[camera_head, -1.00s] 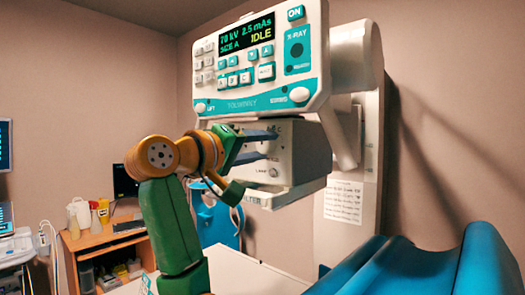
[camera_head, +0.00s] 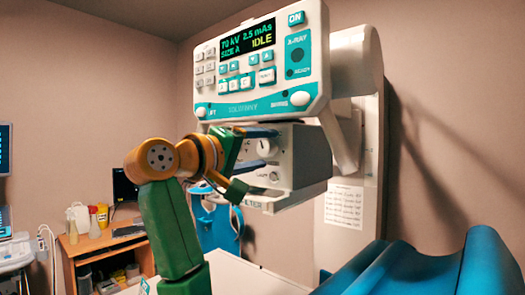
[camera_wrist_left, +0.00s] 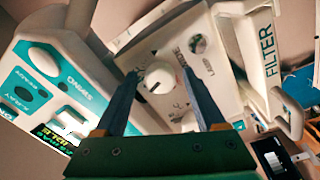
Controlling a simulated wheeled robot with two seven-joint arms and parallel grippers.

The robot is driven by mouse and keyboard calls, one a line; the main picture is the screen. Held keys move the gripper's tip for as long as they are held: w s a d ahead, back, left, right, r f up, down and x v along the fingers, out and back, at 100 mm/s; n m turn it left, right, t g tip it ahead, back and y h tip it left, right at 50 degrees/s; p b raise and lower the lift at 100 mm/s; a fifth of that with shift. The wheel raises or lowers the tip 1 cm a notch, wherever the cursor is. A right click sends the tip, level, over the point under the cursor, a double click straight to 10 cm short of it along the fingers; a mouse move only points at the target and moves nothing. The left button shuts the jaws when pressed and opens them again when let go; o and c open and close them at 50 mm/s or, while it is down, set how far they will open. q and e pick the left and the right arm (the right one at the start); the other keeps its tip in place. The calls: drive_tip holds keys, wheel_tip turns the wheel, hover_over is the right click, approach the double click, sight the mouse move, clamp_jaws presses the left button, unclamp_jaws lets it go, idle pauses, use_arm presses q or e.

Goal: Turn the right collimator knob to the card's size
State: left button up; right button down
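The right collimator knob (camera_head: 267,147) is a round white knob on the front of the grey collimator box (camera_head: 312,158). My left gripper (camera_head: 271,148) is in front of it, its two blue fingers apart, one above and one below. In the left wrist view the knob (camera_wrist_left: 158,78) shows between the open fingers (camera_wrist_left: 160,85); contact cannot be told. Another knob (camera_wrist_left: 187,120) is partly hidden behind a finger. The panel display (camera_head: 247,38) reads 70 kV, 2.5 mAs, SIZE A, IDLE. A sheet (camera_head: 344,204) with unreadable lines hangs on the column. My right gripper is out of view.
The control panel (camera_head: 262,108) overhangs the collimator box. A lamp button (camera_head: 274,176) is below the knob. A ledge marked FILTER (camera_wrist_left: 265,50) juts out under the box. A blue padded table (camera_head: 410,268) is at lower right, a desk (camera_head: 92,243) at left.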

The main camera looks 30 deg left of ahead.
use_arm(q)
drive_tip(key=shift+s, duration=0.1)
drive_tip(key=shift+s+f+b, duration=0.2)
drive_tip(key=shift+s+b, duration=0.1)
drive_tip(key=shift+b, duration=0.1)
drive_tip(key=s+b, duration=0.3)
drive_tip(key=s, duration=0.3)
drive_tip(key=shift+s+a, duration=0.3)
drive_tip(key=shift+a, duration=0.1)
drive_tip(key=shift+w, duration=0.1)
